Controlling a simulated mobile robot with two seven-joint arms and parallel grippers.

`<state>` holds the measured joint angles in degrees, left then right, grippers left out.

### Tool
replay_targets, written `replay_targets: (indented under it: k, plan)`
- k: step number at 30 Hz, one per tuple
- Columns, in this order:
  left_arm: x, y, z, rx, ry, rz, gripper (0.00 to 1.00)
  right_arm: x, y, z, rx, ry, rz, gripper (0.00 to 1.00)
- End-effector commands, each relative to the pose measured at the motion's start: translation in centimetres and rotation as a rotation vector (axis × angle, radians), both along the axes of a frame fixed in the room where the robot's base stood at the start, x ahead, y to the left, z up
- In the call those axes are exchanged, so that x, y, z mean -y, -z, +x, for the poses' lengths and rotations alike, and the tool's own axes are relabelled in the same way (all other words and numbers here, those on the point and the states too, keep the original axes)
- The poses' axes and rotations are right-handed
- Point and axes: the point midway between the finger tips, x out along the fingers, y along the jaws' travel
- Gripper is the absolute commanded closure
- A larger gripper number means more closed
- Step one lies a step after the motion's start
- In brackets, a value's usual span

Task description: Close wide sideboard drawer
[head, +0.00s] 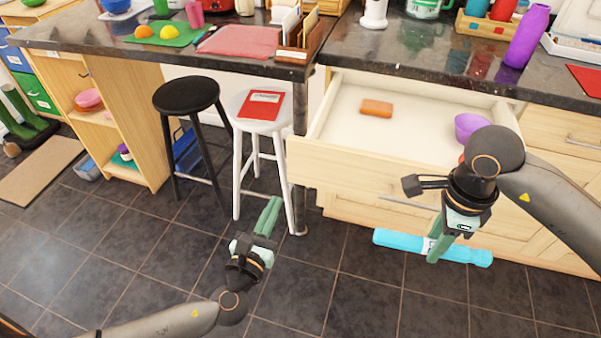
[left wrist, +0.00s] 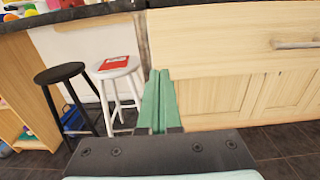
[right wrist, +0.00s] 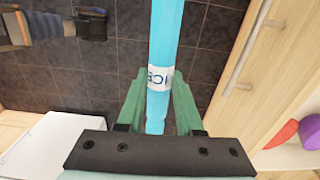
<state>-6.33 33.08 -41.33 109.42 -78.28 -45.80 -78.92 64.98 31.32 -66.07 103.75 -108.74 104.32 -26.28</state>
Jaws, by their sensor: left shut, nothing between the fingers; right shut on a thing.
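The wide sideboard drawer (head: 340,163) is pulled open under the granite counter. Its light wood front also shows in the left wrist view (left wrist: 215,45), with a bar handle (left wrist: 297,44). An orange block (head: 376,108) and a purple bowl (head: 470,127) lie inside. My left gripper (head: 270,208) is shut and empty, low in front of the stools and left of the drawer front, apart from it. My right gripper (head: 438,250) is shut on a light-blue tube (head: 400,240), gripped around its labelled middle (right wrist: 158,78), in front of the drawer. My right arm hides the drawer's right end.
A black stool (head: 187,97) and a white stool (head: 261,125) with a red book (head: 261,105) stand left of the drawer. The counter (head: 400,55) above carries several objects, including a purple bottle (head: 527,37). The tiled floor in front is mostly clear.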

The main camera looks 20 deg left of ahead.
Motion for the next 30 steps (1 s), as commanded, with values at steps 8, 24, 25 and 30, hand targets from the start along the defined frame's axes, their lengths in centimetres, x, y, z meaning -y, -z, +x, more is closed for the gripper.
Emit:
replay_targets:
  k: [8,24,25,30]
  plan:
    - [0.0,0.0,6.1,0.002,-0.002,-0.003,1.0,0.0,0.2,0.0,0.0,-0.001,0.0,1.0]
    - [0.0,0.0,10.5,-0.003,0.001,-0.004,1.0,0.0,0.5,0.0,0.001,-0.002,0.0,1.0]
    - [0.0,0.0,10.5,-0.003,0.001,-0.004,1.0,0.0,0.5,0.0,0.0,-0.002,0.0,1.0]
    - [0.0,0.1,10.4,-0.003,0.0,-0.004,1.0,0.0,0.5,0.0,0.0,-0.002,0.0,1.0]
